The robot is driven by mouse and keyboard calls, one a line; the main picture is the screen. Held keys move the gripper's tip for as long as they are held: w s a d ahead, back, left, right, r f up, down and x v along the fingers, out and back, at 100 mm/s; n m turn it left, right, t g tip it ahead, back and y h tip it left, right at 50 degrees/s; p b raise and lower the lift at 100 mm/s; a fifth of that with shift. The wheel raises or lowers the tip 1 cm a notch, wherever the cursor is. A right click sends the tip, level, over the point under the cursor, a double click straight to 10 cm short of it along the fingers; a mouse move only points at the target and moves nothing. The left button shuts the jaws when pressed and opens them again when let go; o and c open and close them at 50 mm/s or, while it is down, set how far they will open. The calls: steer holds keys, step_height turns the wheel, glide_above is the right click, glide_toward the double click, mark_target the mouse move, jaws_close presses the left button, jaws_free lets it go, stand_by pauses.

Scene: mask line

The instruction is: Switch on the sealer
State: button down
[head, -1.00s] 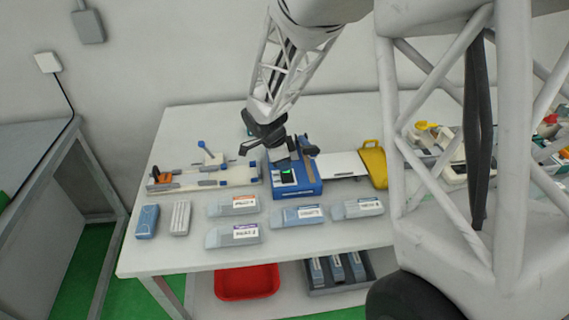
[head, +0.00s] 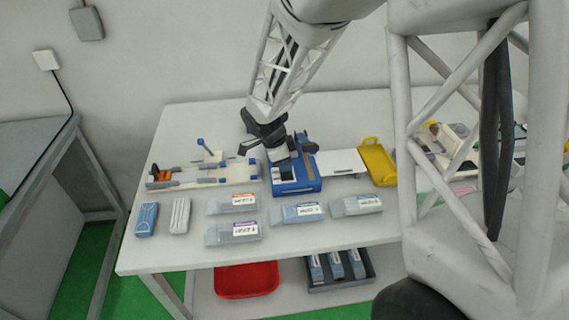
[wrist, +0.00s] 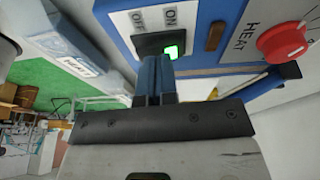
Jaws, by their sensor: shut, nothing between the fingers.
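The sealer (head: 310,184) is a blue box with a pale top, standing on the table under my gripper (head: 285,172). In the wrist view, its front panel (wrist: 205,15) carries a black rocker switch (wrist: 150,44) marked ON and OFF, with a green lit part on the ON side. A red knob (wrist: 284,42) marked HEAT is to the right. My gripper's blue fingers (wrist: 155,75) are together and empty. Their tips are right at the rocker and overlap its lower edge; I cannot tell whether they touch it. In the head view my gripper hides the switch.
Several labelled pouches (head: 298,213) lie in front of the sealer. A white fixture (head: 205,175) stands to the left, and a white plate (head: 340,162) and yellow tray (head: 378,160) to the right. A red bin (head: 247,279) sits on the shelf below.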

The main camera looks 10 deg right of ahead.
steer(key=shift+r, duration=0.1)
steer(key=shift+w+r, duration=0.2)
steer(key=shift+r, duration=0.7)
steer(key=w+a+r, duration=0.1)
steer(key=r, duration=0.4)
steer(key=w+a+r, duration=0.2)
steer(key=r, duration=0.4)
steer(key=shift+w, duration=0.3)
steer(key=shift+d, duration=0.1)
steer(key=s+d+r+n+t+y, duration=0.1)
steer(key=s+d+r+n, duration=0.3)
steer(key=s, duration=0.4)
steer(key=s+d+r+n+y, duration=0.1)
steer(key=s+d+r+n, duration=0.3)
steer(key=s, duration=0.4)
steer(key=s+d+n+t+y, duration=0.1)
steer(key=s+n, duration=0.8)
steer(key=s, duration=0.9)
steer(key=shift+d+t, duration=0.5)
steer(key=shift+d, duration=0.65)
